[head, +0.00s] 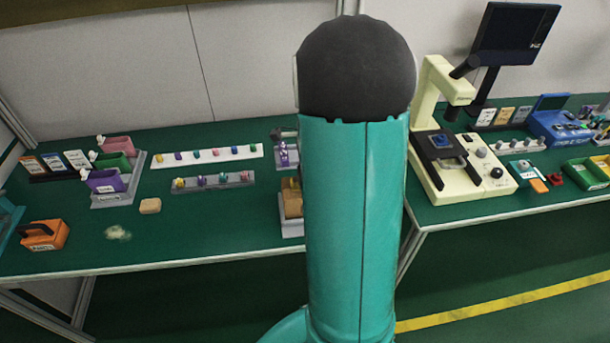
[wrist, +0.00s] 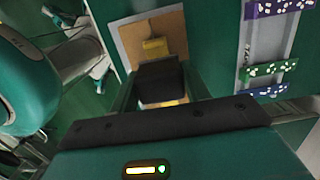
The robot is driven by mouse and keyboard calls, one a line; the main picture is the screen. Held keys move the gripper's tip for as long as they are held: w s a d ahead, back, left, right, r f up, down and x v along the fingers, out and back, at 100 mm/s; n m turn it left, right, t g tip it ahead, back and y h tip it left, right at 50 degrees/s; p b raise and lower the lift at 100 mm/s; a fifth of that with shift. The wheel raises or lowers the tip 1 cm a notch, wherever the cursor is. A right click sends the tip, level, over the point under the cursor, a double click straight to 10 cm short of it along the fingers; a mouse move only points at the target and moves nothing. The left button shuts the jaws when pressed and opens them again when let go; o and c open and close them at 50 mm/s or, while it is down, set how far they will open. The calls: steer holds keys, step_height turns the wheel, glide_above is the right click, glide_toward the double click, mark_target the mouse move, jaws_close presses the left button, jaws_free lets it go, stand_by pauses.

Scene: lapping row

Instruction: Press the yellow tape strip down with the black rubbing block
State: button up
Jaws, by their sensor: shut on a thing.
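My gripper (wrist: 158,82) shows in the wrist view, its green fingers shut on the black rubbing block (wrist: 160,76). The yellow tape strip (wrist: 155,46) lies on a tan board (wrist: 135,38) just beyond the block's far edge. The block appears to hang over the near part of the board and hides part of it. I cannot tell whether the block touches the strip. In the head view my arm covers the gripper and the block.
Rails of small coloured pieces (head: 212,181) stand left of the board. Farther left are coloured bins (head: 112,170), a tan block (head: 150,206) and an orange block with a dark handle (head: 45,235). A cream instrument (head: 455,175) stands on the right bench. The left bench's front is mostly clear.

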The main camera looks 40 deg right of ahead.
steer(key=shift+r, duration=2.9)
